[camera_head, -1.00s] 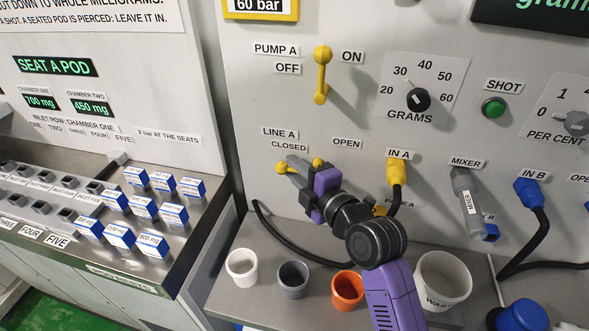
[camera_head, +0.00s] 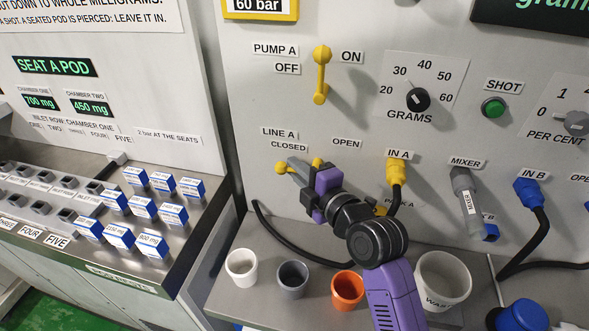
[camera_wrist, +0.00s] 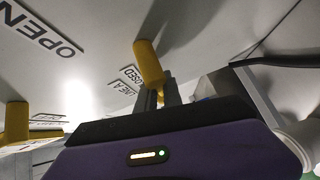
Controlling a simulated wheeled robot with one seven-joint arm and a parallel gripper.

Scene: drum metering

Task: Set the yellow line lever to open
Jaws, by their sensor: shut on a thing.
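The yellow line A lever (camera_head: 281,168) is on the wall panel, with its handle pointing left toward the CLOSED label (camera_head: 290,147). The OPEN label (camera_head: 347,142) is to its right. My gripper (camera_head: 290,171) reaches the lever from the front right and is shut on its handle. Its fingers cover the middle of the lever, and yellow shows on both sides of them. In the wrist view the yellow lever (camera_wrist: 148,62) stands out from the panel, with its end at my fingers (camera_wrist: 168,95).
The yellow pump A lever (camera_head: 322,75) is above. The yellow IN A plug (camera_head: 397,173) and its black hose are to the right. White (camera_head: 242,266), grey (camera_head: 293,278) and orange (camera_head: 347,289) cups and the waste cup (camera_head: 442,281) stand on the shelf below.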

